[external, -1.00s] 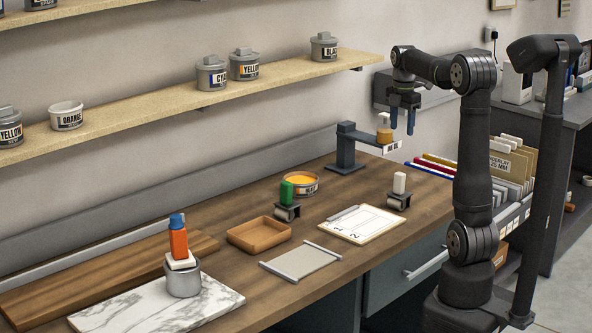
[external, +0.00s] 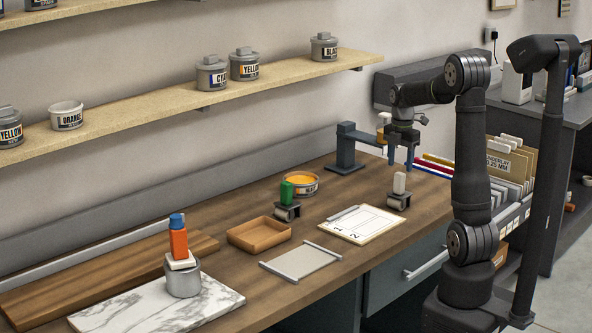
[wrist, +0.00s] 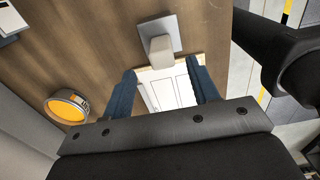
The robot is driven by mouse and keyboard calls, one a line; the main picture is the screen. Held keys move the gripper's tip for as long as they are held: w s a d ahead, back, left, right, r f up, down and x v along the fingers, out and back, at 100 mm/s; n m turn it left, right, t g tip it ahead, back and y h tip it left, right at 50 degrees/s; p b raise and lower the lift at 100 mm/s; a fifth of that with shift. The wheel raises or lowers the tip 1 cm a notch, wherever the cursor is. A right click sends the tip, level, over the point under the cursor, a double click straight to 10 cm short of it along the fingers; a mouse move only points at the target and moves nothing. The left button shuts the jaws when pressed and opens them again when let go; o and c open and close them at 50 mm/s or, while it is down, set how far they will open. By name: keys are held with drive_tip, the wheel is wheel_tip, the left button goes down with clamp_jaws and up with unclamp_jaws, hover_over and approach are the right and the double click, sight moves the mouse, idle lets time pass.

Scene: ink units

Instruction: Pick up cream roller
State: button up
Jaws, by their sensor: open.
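The cream roller (external: 399,190) stands on the bench beside the right end of the clipboard, its pale handle upright above a dark frame. My gripper (external: 402,158) hangs above it, pointing down, with its two fingers apart and nothing between them. A gap shows between the fingertips and the top of the handle. In the wrist view the gripper's blue fingers (wrist: 163,75) are spread wide. A cream block (wrist: 160,48) shows just beyond them; I cannot tell for sure whether it is the roller's handle.
The clipboard (external: 362,223) lies left of the roller. The green-handled roller (external: 287,198) and yellow ink tin (external: 303,180) stand farther left. Upright folders (external: 505,160) stand at the right. A wooden tray (external: 258,234) sits left of the clipboard.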

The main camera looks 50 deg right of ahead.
sight(401, 173)
drive_tip(key=f, duration=0.5)
drive_tip(key=shift+s+d+f, duration=0.1)
drive_tip(key=shift+d, duration=0.1)
drive_tip(key=shift+c, duration=0.2)
clamp_jaws()
